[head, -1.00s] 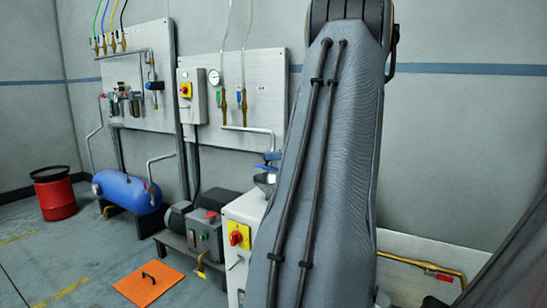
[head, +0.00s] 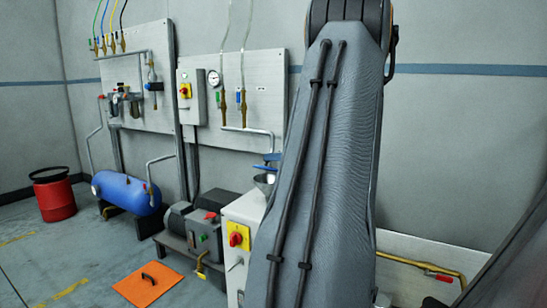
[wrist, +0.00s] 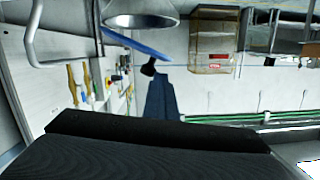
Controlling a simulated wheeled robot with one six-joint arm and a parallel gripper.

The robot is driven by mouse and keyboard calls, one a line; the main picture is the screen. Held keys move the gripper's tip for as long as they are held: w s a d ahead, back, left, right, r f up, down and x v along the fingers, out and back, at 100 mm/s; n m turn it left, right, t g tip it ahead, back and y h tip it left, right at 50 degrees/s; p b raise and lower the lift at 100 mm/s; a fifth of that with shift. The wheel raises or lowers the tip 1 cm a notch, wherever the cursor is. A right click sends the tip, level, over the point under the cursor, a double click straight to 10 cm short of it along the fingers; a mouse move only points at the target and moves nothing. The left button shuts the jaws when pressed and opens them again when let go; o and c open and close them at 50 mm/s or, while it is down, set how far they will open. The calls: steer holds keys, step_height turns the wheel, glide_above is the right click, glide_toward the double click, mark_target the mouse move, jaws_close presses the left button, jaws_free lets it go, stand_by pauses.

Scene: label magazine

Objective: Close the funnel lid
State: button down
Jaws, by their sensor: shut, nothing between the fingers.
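The metal funnel (wrist: 140,12) shows at the top of the wrist view. Its blue lid (wrist: 128,42) is seen nearly edge-on as a slanted disc, tilted open and apart from most of the rim. My gripper (wrist: 149,69) is shut and empty, with its dark tip close to the lid's face; I cannot tell whether they touch. In the head view the funnel (head: 264,179) sits on a white machine, with the blue lid (head: 271,157) above it. My arm hides part of both there, and my gripper is hidden too.
The white machine (head: 242,212) with a red-yellow switch stands left of my arm. A grey pump unit (head: 208,232), blue tank (head: 128,192) and red drum (head: 56,198) stand further left. An orange plate (head: 147,284) lies on the floor. Pipes and valves line the wall panels.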

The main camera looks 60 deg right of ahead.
steer(key=shift+d+f, duration=0.3)
steer(key=shift+f, duration=0.1)
steer(key=r, duration=0.2)
steer(key=d+r, duration=0.1)
steer(key=r, duration=0.1)
steer(key=shift+s+d+r, duration=0.15)
steer(key=shift+r, duration=0.15)
steer(key=s+d+r, duration=0.1)
steer(key=s, duration=0.8)
steer(key=shift+s+r+p, duration=0.3)
steer(key=shift+s+p, duration=0.05)
